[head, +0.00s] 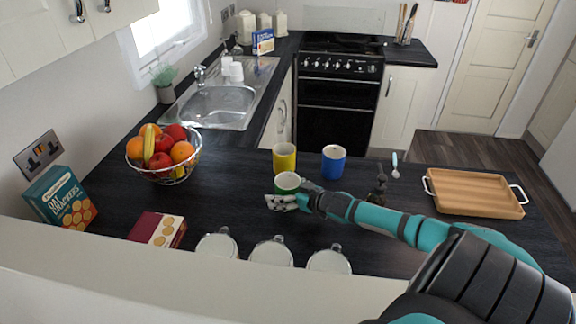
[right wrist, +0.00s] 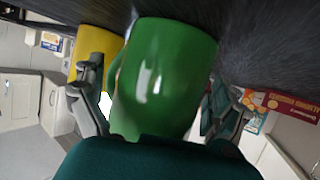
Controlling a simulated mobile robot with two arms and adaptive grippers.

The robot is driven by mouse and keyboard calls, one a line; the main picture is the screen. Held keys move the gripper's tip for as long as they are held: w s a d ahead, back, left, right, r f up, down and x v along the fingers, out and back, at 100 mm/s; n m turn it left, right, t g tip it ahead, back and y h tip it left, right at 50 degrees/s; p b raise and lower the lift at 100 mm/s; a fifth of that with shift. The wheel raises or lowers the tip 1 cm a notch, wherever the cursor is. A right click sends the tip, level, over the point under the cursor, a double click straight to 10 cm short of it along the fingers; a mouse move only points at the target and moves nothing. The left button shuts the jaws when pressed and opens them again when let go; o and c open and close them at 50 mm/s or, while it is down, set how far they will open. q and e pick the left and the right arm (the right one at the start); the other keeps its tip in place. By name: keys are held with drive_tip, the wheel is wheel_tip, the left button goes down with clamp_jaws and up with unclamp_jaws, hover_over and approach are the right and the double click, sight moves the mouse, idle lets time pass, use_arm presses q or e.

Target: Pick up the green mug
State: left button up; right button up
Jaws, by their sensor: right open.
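The green mug (head: 287,182) stands on the dark counter, just in front of the yellow mug. My right gripper (head: 281,200) is at its near side, low over the counter. In the right wrist view the green mug (right wrist: 168,75) fills the middle, between my spread fingers. One finger is on each side of it, and the mug's handle shows at its left side. The fingers are open; whether either touches the mug I cannot tell. My left gripper is not in view.
A yellow mug (head: 284,157) and a blue mug (head: 333,161) stand just behind. A fruit basket (head: 163,155) and a red box (head: 157,230) are to the left. A wooden tray (head: 475,192) lies to the right.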

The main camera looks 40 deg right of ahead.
drive_tip(key=c, duration=1.5)
